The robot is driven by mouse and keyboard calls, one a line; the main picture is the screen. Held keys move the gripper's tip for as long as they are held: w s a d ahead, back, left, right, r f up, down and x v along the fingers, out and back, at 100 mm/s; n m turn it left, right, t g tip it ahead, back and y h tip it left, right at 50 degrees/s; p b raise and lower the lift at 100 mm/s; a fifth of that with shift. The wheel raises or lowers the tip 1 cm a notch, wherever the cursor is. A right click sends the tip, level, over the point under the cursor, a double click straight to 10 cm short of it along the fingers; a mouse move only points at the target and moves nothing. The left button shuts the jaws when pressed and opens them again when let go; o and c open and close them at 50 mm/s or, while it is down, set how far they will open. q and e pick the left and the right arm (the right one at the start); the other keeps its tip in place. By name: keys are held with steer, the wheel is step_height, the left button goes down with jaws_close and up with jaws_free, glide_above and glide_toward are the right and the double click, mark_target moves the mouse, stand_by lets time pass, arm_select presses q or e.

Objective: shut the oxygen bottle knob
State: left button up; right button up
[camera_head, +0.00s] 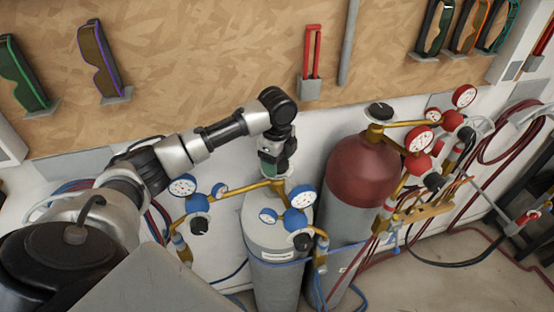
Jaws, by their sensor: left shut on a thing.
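The oxygen bottle (278,285) is the grey cylinder with blue gauges (302,197) and a brass valve on top. My left arm comes in from the left and reaches over the bottle. My left gripper (275,172) points down at the top of the brass valve and is shut on the oxygen bottle knob, which the fingers hide. How far the knob is turned cannot be seen. My right gripper is not in view.
A red-topped cylinder (362,172) with a black knob (379,111) and red gauges (419,139) stands close to the right. Hoses (485,150) hang on the wall at right. Goggles (100,58) and red-handled tools (311,65) hang on the wooden board behind.

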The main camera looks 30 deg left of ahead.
arm_select(q)
steer(key=shift+w+r, duration=0.1)
steer(key=shift+r, duration=0.15)
steer(key=o, duration=0.9)
steer(key=shift+f, duration=0.15)
steer(key=shift+o, duration=0.2)
steer(key=shift+r+b, duration=0.3)
steer(key=shift+r, duration=0.1)
step_height(320, 180, up, 10)
steer(key=b, duration=0.2)
